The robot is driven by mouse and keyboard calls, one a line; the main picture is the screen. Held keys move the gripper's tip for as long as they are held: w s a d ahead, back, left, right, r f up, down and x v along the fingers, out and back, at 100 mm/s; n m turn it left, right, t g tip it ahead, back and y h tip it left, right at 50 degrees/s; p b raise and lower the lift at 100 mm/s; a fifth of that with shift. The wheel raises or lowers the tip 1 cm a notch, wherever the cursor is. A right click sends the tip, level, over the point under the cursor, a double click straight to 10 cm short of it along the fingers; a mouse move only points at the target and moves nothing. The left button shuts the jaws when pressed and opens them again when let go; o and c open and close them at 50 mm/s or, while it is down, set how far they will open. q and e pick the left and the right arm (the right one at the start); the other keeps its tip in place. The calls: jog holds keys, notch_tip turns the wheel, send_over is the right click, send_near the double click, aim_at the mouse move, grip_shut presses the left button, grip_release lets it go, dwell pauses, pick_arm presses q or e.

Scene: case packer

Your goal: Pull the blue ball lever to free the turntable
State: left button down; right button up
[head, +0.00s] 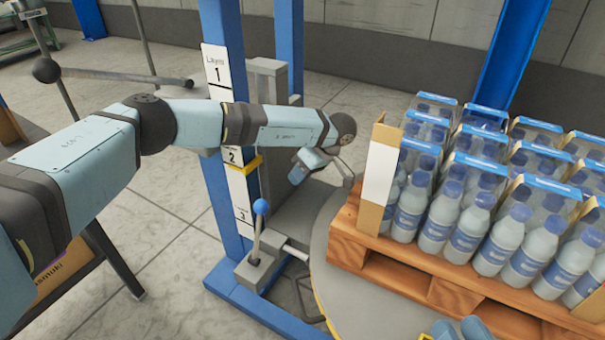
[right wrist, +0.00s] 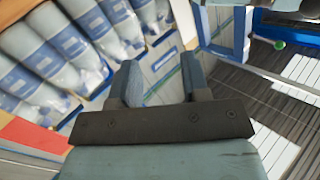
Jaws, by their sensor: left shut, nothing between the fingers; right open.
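The blue ball lever (head: 260,207) stands nearly upright on a grey bracket at the blue post's foot, its ball on top. The grey turntable (head: 345,290) lies to its right under a loaded pallet. My left arm reaches across the post above the lever. My left gripper (head: 298,174) is shut and empty, above and to the right of the ball, apart from it in the picture. My right gripper (head: 458,330) shows only its fingertips at the bottom edge of the head view. In the right wrist view it (right wrist: 160,82) is open, with nothing between the fingers.
The wooden pallet (head: 405,279) carries several packs of bottles (head: 440,215) with a cardboard corner piece (head: 378,175). A blue post (head: 220,200) with numbered layer labels stands beside the lever. Bare floor (head: 165,240) lies left of the post. A green ball (right wrist: 279,44) shows in the right wrist view.

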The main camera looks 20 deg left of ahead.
pick_arm(q)
jog(key=s+a+f+b, duration=0.2)
jog(key=s+a+f, duration=0.2)
jog(key=s, duration=0.1)
jog(key=shift+a, duration=0.15)
pick_arm(e)
jog(key=shift+w+d+f+n, duration=0.15)
jog(key=shift+w+f+n, duration=0.15)
jog(key=shift+f, duration=0.15)
jog(key=shift+w+d+f+n, duration=0.1)
jog(key=shift+w+f+n, duration=0.15)
jog(key=shift+f, duration=0.2)
jog(key=shift+s+r, duration=0.1)
